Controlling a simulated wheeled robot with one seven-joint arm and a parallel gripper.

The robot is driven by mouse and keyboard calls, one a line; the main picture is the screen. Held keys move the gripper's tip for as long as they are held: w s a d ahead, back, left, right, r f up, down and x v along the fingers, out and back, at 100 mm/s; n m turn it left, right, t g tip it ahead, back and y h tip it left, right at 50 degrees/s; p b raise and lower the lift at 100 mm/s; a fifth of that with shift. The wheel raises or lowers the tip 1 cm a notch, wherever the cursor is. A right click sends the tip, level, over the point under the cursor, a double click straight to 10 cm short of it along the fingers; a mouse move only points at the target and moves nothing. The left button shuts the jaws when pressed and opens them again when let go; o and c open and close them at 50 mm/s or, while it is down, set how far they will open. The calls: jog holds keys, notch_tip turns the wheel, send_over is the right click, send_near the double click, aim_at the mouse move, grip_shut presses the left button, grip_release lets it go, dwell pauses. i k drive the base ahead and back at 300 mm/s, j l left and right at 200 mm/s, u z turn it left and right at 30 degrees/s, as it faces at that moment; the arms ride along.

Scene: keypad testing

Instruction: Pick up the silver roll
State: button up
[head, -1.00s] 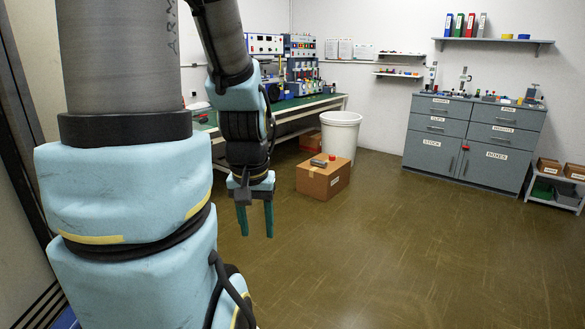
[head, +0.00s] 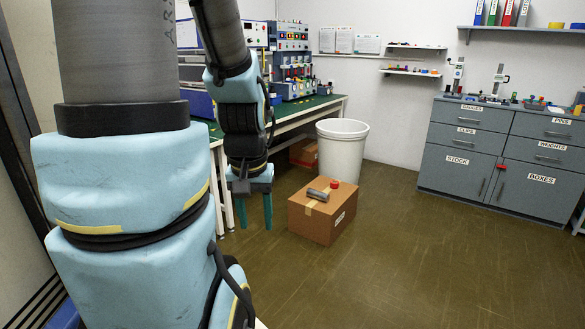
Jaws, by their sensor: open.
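The silver roll looks like a small grey cylinder (head: 318,195) lying on its side on top of a cardboard box (head: 310,221) on the floor. A small red round thing (head: 335,184) sits just behind it on the same box. My gripper (head: 254,212) hangs with its two green fingers pointing down, apart and empty. In the picture it is to the left of the box and clear of the roll. Its exact distance from the box is hard to tell.
A white bin (head: 341,150) stands right behind the box. A green-topped workbench (head: 310,104) with equipment is behind my gripper. Grey drawer cabinets (head: 497,155) line the back right wall. The floor (head: 430,265) to the right and front of the box is clear.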

aim_at(322, 196)
jog(key=i+j+z, duration=0.1)
jog(key=i+z, duration=0.15)
jog(key=i, duration=0.2)
jog(key=i+j+z, duration=0.2)
jog(key=i, duration=0.25)
jog(key=i+j+z, duration=0.25)
jog(key=i, duration=0.2)
jog(key=i+l+u, duration=0.35)
jog(key=i, duration=0.3)
jog(key=i+l+u, duration=0.35)
jog(key=i, duration=0.3)
jog(key=i+l+u, duration=0.35)
jog(key=i+l, duration=0.2)
jog(key=i, duration=0.05)
